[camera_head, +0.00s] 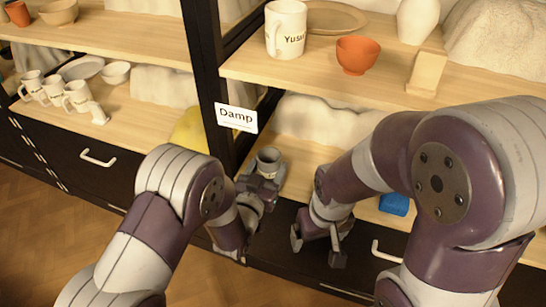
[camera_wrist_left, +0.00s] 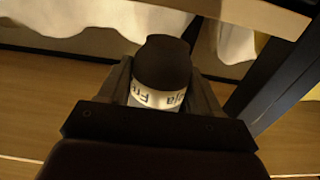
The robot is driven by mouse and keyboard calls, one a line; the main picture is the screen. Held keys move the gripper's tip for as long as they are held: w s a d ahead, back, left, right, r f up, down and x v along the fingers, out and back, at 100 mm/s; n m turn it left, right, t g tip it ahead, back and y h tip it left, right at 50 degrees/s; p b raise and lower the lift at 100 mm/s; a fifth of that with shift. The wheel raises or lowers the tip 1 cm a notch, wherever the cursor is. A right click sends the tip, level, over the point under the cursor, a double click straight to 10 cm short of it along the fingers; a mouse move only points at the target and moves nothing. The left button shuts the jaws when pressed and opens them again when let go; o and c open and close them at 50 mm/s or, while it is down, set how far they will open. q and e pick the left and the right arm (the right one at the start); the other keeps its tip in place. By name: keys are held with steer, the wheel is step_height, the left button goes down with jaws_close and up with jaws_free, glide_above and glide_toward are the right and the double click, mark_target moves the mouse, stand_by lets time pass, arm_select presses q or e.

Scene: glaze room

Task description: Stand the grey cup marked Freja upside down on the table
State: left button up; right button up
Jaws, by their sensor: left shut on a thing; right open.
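The grey cup (camera_head: 268,160) is at the front of the lower shelf in the head view, with its opening facing up. In the left wrist view the cup (camera_wrist_left: 162,62) is dark, with a white label whose letters, partly hidden, appear upside down and fit Freja. My left gripper (camera_head: 262,186) is shut on the cup, its fingers on either side of it in the wrist view. I cannot tell whether the cup touches the shelf. My right gripper (camera_head: 319,248) is open and empty in front of the black drawer front. No separate table can be made out.
A black post with a Damp sign (camera_head: 236,118) stands left of the cup. The upper shelf (camera_head: 300,78) overhangs behind, with a white Yusuf mug (camera_head: 286,30) and an orange bowl (camera_head: 358,55). A blue thing (camera_head: 394,204) lies right. Several white mugs stand on the left shelf.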

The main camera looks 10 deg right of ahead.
arm_select(q)
steer(key=v, duration=1)
